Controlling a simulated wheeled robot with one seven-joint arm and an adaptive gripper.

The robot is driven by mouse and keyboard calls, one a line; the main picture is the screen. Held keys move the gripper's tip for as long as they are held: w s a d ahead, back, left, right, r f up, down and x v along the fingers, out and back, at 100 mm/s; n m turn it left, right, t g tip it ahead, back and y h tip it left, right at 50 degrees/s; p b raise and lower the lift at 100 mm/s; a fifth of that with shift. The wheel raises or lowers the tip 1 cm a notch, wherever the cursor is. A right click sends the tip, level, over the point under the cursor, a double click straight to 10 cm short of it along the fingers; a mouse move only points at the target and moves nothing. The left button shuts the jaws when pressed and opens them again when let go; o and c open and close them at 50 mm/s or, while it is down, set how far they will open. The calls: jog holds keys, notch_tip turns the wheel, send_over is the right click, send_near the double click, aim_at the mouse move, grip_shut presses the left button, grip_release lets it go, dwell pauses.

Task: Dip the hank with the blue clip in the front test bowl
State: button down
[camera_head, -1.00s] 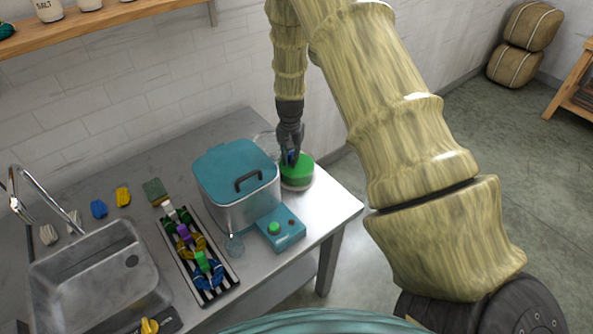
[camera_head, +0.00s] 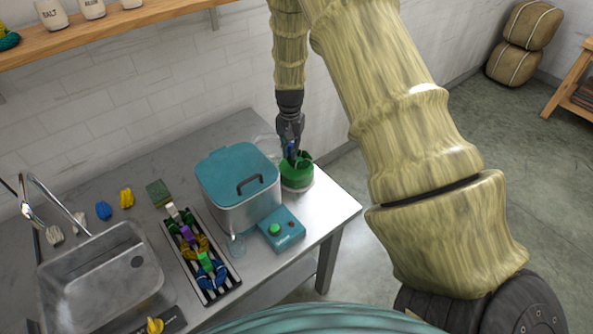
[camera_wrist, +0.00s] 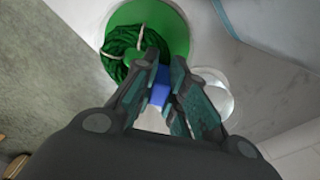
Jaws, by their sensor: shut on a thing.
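My gripper (camera_head: 290,148) is shut on the blue clip (camera_wrist: 160,88) of a hank. The hank (camera_wrist: 122,55) is dark green yarn with pale ties and hangs below the jaws. It is over or partly in a round bowl (camera_head: 297,184) with bright green contents, which also shows in the wrist view (camera_wrist: 182,38). How deep the hank sits in the bowl is unclear. A clear glass bowl (camera_wrist: 217,100) stands beside the green one in the wrist view.
A lidded steel pot (camera_head: 238,185) stands left of the green bowl, with a teal control box (camera_head: 282,230) in front. A sink (camera_head: 100,270) is at left. The counter's right end is clear.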

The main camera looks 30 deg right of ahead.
aim_at(291, 144)
jog(key=shift+r+p, duration=0.85)
jog(key=shift+r, duration=0.8)
jog(key=shift+r+p, duration=1.05)
jog(key=shift+r, duration=0.45)
